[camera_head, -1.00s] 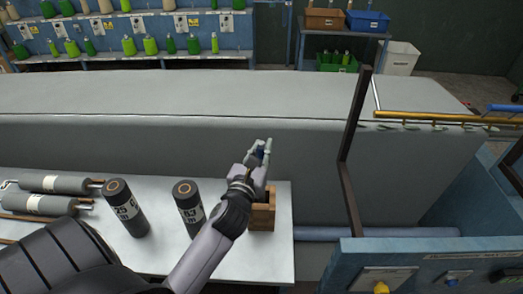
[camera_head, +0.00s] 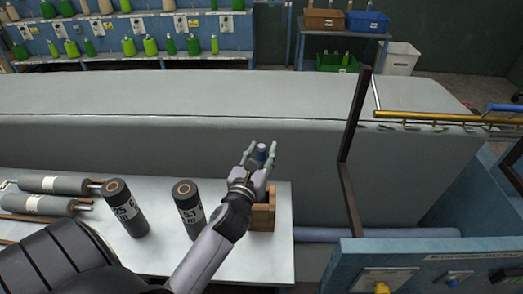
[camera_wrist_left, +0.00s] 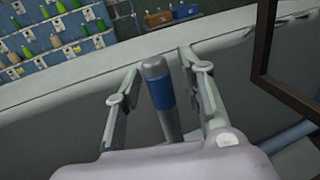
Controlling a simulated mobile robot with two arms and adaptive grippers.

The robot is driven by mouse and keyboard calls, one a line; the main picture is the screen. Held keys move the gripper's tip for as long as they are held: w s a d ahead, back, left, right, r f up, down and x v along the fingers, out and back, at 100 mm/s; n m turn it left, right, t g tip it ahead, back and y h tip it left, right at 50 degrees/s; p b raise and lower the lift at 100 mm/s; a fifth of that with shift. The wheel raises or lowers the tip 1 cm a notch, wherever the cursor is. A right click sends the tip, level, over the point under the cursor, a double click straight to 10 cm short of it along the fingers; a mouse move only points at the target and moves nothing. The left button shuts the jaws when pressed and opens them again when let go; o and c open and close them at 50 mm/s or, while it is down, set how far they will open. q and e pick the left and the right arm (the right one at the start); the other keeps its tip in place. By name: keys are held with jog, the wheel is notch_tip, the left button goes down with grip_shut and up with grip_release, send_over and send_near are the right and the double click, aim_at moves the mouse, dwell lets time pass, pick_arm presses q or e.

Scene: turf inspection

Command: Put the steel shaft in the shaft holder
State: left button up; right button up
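The steel shaft (camera_wrist_left: 157,80) is a grey rod with a blue band, seen between the fingers of my left gripper (camera_wrist_left: 160,68) in the left wrist view. Gaps show on both sides of it, so the fingers are open around it. In the head view the shaft's blue-grey top (camera_head: 261,152) shows between the spread fingertips of my left gripper (camera_head: 261,149). A wooden block (camera_head: 263,212), which looks like the shaft holder, stands on the table just behind my left wrist. The shaft's lower end is hidden, so I cannot tell whether it sits in the holder. My right gripper is not in view.
Two dark labelled cylinders (camera_head: 125,210) (camera_head: 189,208) stand on the white table (camera_head: 262,262). Grey rollers (camera_head: 52,184) lie at its left. A large grey bench (camera_head: 215,90) lies beyond. A dark upright frame (camera_head: 352,130) and blue machine (camera_head: 430,255) stand at right.

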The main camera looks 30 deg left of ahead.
pick_arm(q)
jog(key=shift+r, duration=0.35)
jog(key=b+v, duration=0.3)
jog(key=v, duration=0.9)
jog(key=shift+f, duration=0.15)
